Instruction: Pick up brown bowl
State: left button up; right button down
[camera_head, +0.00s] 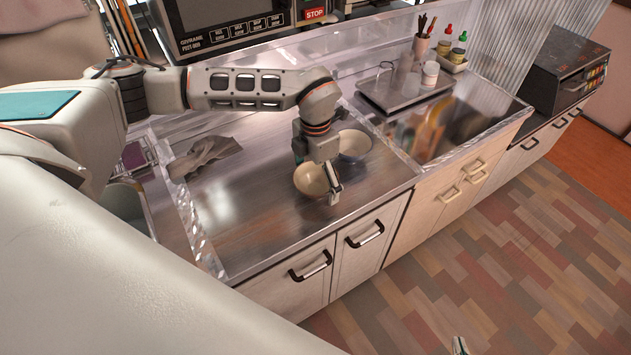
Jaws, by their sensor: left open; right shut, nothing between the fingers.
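A tan-brown bowl (306,183) stands on the steel counter, left of and nearer than a second, paler bowl (356,144). My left gripper (333,188) reaches down from above at the brown bowl's right side, with its fingers open. It hides part of that bowl, and I cannot tell whether a finger is inside the rim or touching it. My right gripper (460,345) shows only as a small tip at the bottom edge, over the floor. It is shut and empty.
A scale (400,92) and a caddy of bottles (452,52) stand farther back right. A black machine (235,25) rises behind. The counter's front left is clear.

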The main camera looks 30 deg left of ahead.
pick_arm(q)
jog(key=shift+f, duration=0.35)
jog(key=c, duration=1.3)
jog(key=shift+r, duration=0.1)
